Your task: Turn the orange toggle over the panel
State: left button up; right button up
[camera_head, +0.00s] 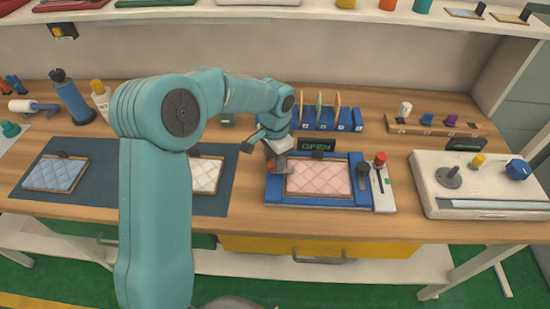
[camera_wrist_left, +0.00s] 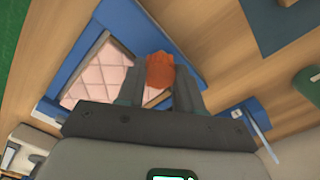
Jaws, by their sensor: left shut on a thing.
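The orange toggle (camera_head: 281,162) is at the left edge of the pink quilted panel (camera_head: 320,178), which lies in a blue frame (camera_head: 318,202). My left gripper (camera_head: 275,147) is over the frame's left side and covers part of the toggle. In the left wrist view the orange toggle (camera_wrist_left: 160,70) sits between the two fingers of my left gripper (camera_wrist_left: 155,88), which is shut on it. The pink panel (camera_wrist_left: 95,82) shows just left of it there. My right gripper is not in view.
A sign reading OPEN (camera_head: 317,145) stands behind the frame. A red-knobbed lever (camera_head: 380,160) is on the frame's right. A white console (camera_head: 478,192) stands further right. A blue pad (camera_head: 56,174) and a white pad (camera_head: 205,175) lie on a dark mat at left.

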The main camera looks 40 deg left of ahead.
pick_arm(q)
jog(key=shift+m, duration=0.4)
jog(key=o, duration=1)
jog(key=shift+o, duration=0.2)
notch_tip(320, 180, up, 16)
jog(key=shift+r, duration=0.15)
